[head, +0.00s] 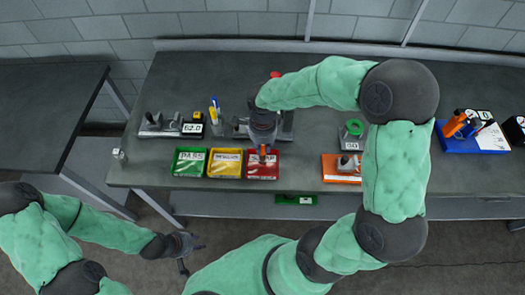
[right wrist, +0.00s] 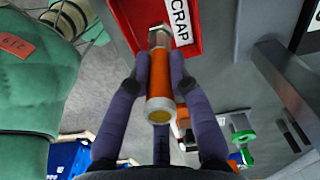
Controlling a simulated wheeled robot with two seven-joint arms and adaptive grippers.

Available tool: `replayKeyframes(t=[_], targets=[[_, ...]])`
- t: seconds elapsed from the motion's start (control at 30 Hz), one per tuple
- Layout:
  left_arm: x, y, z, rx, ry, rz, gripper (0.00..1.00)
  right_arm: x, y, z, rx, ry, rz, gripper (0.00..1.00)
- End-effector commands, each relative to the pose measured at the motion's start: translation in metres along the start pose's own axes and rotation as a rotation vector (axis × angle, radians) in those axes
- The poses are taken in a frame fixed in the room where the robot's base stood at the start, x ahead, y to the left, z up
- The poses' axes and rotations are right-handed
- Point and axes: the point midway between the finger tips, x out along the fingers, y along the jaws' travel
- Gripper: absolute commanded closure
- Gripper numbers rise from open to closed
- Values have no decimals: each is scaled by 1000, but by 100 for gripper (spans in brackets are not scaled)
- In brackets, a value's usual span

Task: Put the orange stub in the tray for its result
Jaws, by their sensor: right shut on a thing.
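The orange stub (right wrist: 160,78) is upright in the right wrist view, with a metal end away from me and a brassy end close. My right gripper (right wrist: 160,85) is shut on it, fingers on both sides. In the head view the stub (head: 263,151) shows below my right gripper (head: 263,143), over the red SCRAP tray (head: 262,177). The SCRAP tray (right wrist: 135,22) lies behind the stub's far end in the wrist view; I cannot tell if they touch. A green PASS tray (head: 188,173) and a yellow tray (head: 224,175) stand left. My left gripper (head: 190,257) is open and empty, off the bench.
A device with a display reading about 62.0 (head: 192,128) and a pen holder (head: 217,125) stand behind the trays. A grey fixture (head: 286,128) is partly hidden by my arm. An orange tray (head: 331,175) and a blue bin (head: 459,145) lie right.

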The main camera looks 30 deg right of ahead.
Motion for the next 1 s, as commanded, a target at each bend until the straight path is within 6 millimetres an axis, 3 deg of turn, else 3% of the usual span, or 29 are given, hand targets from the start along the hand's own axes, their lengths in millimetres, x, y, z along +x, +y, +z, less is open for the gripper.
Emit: replayKeyframes(t=[0.23,0.67,0.7,0.77,1.0], targets=[[5,-2,0,0,0,0,65,32,-1,0,1,0,2,100],[10,-3,0,0,0,0,65,36,-2,0,1,0,0,100],[9,-3,0,0,0,0,65,36,-1,0,0,0,1,71],[8,-3,0,0,0,0,65,36,-1,0,0,0,1,56],[8,-3,0,0,0,0,65,35,-1,0,0,0,1,56]])
